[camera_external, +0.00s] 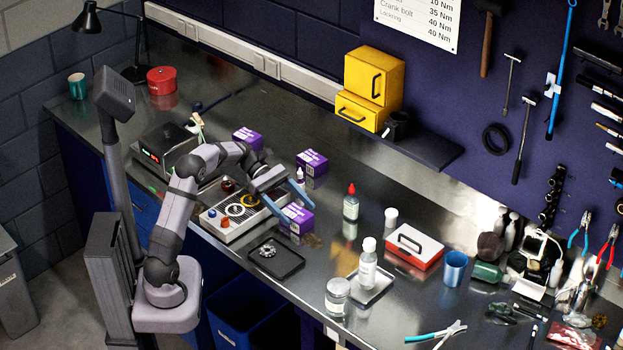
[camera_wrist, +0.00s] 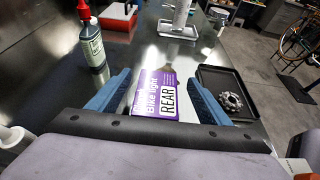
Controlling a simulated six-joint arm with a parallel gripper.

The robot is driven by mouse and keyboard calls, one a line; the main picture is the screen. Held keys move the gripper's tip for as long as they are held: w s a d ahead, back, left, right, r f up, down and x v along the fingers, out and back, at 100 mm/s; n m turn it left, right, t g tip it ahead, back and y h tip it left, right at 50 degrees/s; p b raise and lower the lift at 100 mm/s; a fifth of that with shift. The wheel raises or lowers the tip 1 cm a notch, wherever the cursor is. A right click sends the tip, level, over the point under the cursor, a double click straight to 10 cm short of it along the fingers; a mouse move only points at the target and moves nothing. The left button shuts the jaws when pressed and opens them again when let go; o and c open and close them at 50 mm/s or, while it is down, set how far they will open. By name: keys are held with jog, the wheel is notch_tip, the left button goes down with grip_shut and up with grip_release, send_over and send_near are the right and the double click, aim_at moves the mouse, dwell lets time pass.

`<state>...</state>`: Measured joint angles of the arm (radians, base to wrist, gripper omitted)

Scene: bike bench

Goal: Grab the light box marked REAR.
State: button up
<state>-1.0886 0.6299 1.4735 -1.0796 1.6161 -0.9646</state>
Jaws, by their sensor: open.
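The purple and white light box marked REAR (camera_wrist: 156,95) lies on the bench in the wrist view, its label readable. It sits ahead of and between the two blue fingers of my gripper (camera_wrist: 157,98). The fingers are apart and nothing is held between them. In the external view the same purple box (camera_external: 297,217) stands just beyond the fingertips of my gripper (camera_external: 287,203). Whether the fingers touch it cannot be told. Two similar purple boxes stand farther back, one near the wall side (camera_external: 312,163) and one behind my arm (camera_external: 247,138); their labels are too small to read.
A black tray with a metal cog (camera_external: 276,260) lies to the near side of the box. A dark bottle with a red cap (camera_external: 351,203) stands to its right. A white bottle on a tray (camera_external: 367,262) stands farther right.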

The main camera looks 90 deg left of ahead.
aim_at(303, 217)
jog(key=shift+p+x, duration=0.35)
jog(key=shift+x, duration=2.05)
jog(key=shift+a, duration=0.1)
jog(key=c, duration=1.2)
